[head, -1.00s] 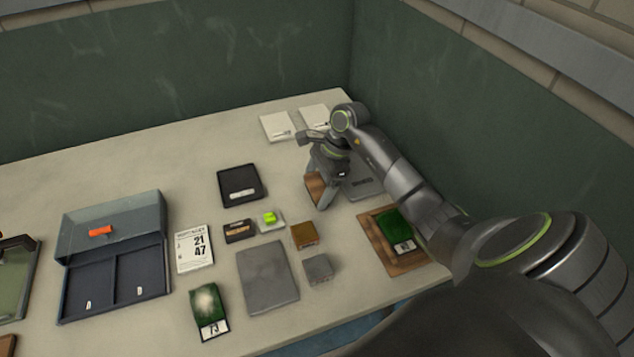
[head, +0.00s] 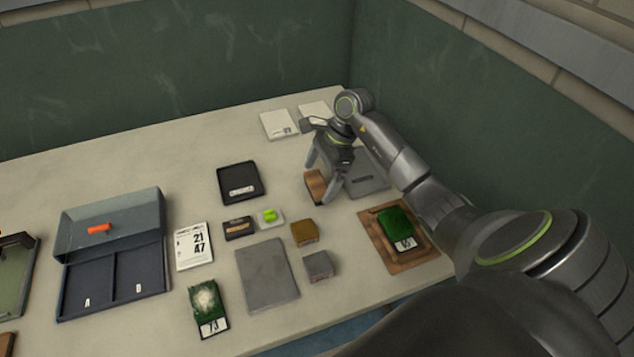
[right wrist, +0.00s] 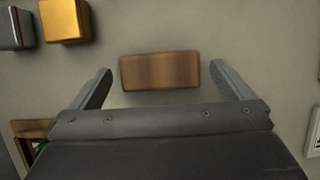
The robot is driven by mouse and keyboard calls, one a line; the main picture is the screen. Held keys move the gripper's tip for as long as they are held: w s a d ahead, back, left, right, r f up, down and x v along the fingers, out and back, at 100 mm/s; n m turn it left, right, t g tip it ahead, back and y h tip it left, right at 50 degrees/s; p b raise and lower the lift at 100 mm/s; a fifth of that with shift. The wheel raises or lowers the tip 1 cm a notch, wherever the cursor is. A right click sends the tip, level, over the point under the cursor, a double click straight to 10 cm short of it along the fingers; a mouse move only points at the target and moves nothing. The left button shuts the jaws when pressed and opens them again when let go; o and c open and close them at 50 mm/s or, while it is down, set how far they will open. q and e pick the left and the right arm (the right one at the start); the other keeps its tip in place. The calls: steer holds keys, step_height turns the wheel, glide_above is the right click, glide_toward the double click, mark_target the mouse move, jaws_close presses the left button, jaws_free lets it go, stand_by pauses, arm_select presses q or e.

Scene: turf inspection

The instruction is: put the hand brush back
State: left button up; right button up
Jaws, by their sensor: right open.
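The hand brush appears as a brown wooden block (head: 315,184) on the table, beside a grey flat plate with a dark label (head: 372,182). Its bristles are not visible. It also shows in the right wrist view (right wrist: 160,71), lying crosswise between the fingers. My right gripper (head: 320,180) is open above and around the brush. In the right wrist view my right gripper (right wrist: 161,75) has a finger at each end of the block, with a gap on both sides. My left gripper is not in view.
A gold block (head: 304,232) and a grey block (head: 319,265) stand nearer. A wooden board (head: 422,255) with a green turf sample lies to the right. White cards (head: 278,124) lie behind. An open blue-grey case (head: 112,217) is at left. Green walls bound the back and right.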

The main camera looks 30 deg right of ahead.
steer(key=b+v, duration=0.2)
steer(key=v, duration=0.7)
steer(key=shift+d+r, duration=0.15)
steer(key=shift+r, duration=0.2)
